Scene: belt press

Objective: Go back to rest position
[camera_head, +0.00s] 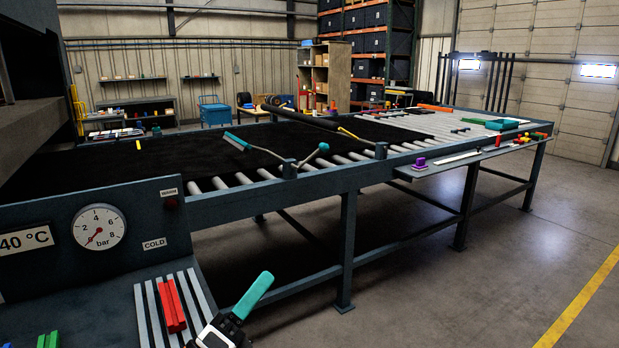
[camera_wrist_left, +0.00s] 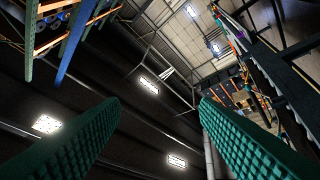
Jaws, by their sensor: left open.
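My left gripper (camera_head: 260,288) is at the bottom of the head view, in front of the belt press, with its teal finger pointing up and to the right. In the left wrist view my left gripper (camera_wrist_left: 159,104) shows two green ridged fingers wide apart with nothing between them. That view looks up past the fingers to the dark ceiling and its lamps. My right gripper is in neither view.
A gauge panel (camera_head: 98,227) stands at left. The floor at right is clear.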

